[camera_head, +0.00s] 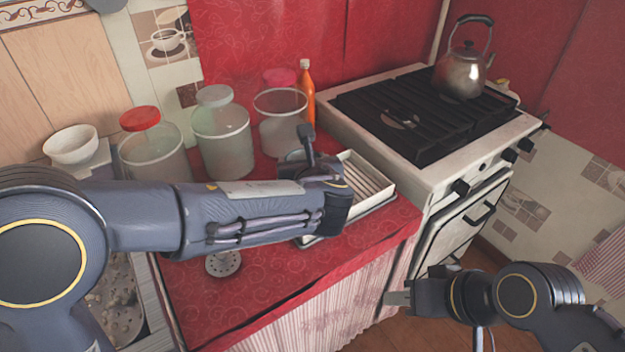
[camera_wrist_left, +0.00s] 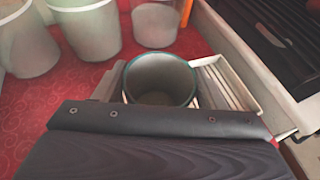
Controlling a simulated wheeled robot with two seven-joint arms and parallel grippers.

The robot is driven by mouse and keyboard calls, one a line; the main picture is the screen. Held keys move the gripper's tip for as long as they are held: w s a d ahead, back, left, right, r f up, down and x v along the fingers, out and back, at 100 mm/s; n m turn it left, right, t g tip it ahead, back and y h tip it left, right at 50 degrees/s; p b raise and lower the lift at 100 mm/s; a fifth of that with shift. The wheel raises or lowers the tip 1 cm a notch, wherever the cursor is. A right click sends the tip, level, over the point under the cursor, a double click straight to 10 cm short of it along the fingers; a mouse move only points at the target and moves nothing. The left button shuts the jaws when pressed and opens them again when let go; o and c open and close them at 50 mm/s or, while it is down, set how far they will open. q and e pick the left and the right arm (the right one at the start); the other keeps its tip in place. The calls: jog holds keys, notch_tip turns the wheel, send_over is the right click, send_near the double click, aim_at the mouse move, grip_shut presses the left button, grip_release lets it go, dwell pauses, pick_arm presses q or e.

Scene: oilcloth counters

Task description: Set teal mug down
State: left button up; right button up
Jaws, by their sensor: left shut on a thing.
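The teal mug (camera_wrist_left: 161,82) shows in the left wrist view as a round opening with a thin teal rim and a grey inside; it looks empty. My left gripper (camera_wrist_left: 158,92) is shut on it. In the head view my left gripper (camera_head: 310,150) is over the red counter, beside the white slatted rack (camera_head: 372,200), and the arm mostly hides the mug. The rack also shows in the left wrist view (camera_wrist_left: 252,98), just right of the mug. I cannot tell whether the mug touches anything below. My right gripper (camera_head: 397,298) is low, in front of the counter; its jaw opening is unclear.
Several jars stand behind, including a red-lidded jar (camera_head: 150,150) and a grey-lidded jar (camera_head: 222,135), with an orange bottle (camera_head: 307,92). The stove (camera_head: 425,125) with a kettle (camera_head: 462,75) is to the right. The red counter (camera_head: 235,305) is bare at the front left, near a drain strainer (camera_head: 222,263).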

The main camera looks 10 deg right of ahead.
pick_arm(q)
jog(key=shift+w+d+f+b, duration=0.15)
jog(key=shift+w+d+f, duration=0.25)
jog(key=shift+w+f, duration=0.75)
jog(key=shift+w+d+f+b, duration=0.2)
jog(key=shift+w+d+f, duration=0.2)
jog(key=shift+f, duration=1.45)
jog(key=shift+w+d+f+b, duration=0.15)
jog(key=shift+w+d+f, duration=0.2)
jog(key=shift+w+f, duration=0.8)
jog(key=shift+s+f, duration=0.35)
jog(key=shift+f, duration=0.15)
jog(key=o, duration=1.2)
